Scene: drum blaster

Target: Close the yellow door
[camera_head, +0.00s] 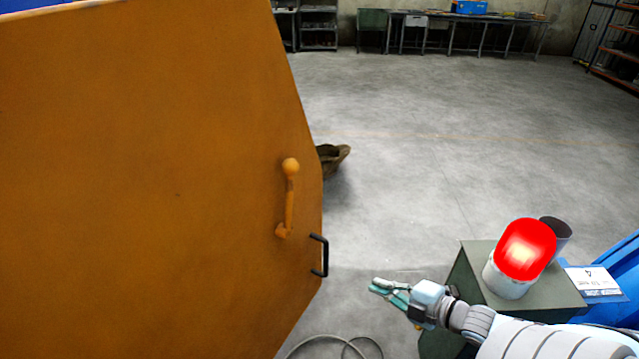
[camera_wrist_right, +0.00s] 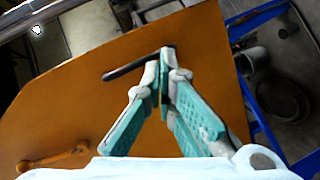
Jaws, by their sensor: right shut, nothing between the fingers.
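The yellow-orange door (camera_head: 150,180) fills the left half of the head view and stands swung out. It has a ball-ended lever (camera_head: 289,195) and a black bar handle (camera_head: 320,255) near its right edge. My right gripper (camera_head: 376,287) is to the right of the black handle, apart from it in the head view. In the right wrist view the right gripper (camera_wrist_right: 162,62) is shut and empty, its teal fingers meeting at the tips. There its tips overlap the end of the black handle (camera_wrist_right: 135,67); I cannot tell whether they touch. My left gripper is not in view.
A green cabinet (camera_head: 470,262) at the lower right carries a red-and-white canister (camera_head: 523,258). A blue structure (camera_head: 615,270) stands beside it. A cable (camera_head: 335,342) lies on the floor below. Open concrete floor (camera_head: 430,150) extends behind, with workbenches (camera_head: 465,18) far back.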

